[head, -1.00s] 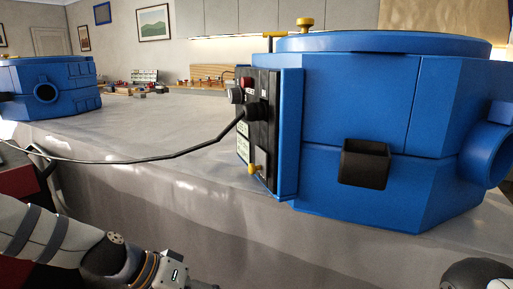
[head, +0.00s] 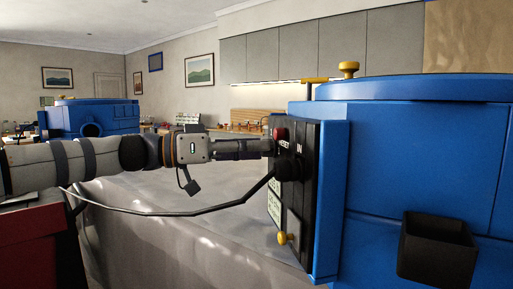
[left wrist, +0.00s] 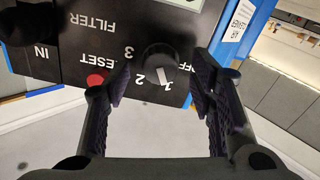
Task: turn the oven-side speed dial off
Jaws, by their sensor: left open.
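The speed dial (left wrist: 160,57) is a round dark knob on the black control panel (left wrist: 88,28), with OFF, 2 and 3 printed around it. A white mark shows at its lower edge, but I cannot tell for sure which setting it points at. In the left wrist view my left gripper (left wrist: 160,88) is open, one finger on each side of the dial, with no clear contact. In the head view my left gripper (head: 262,147) reaches from the left to the panel (head: 300,185) and hides the dial. My right gripper is out of view.
The panel is on a blue machine (head: 400,150). A red RESET button (head: 279,134) sits close to the gripper, above a black cable plug (head: 290,168). The cable (head: 170,213) sags left below my arm. A yellow-tipped lever (head: 283,238) is lower down.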

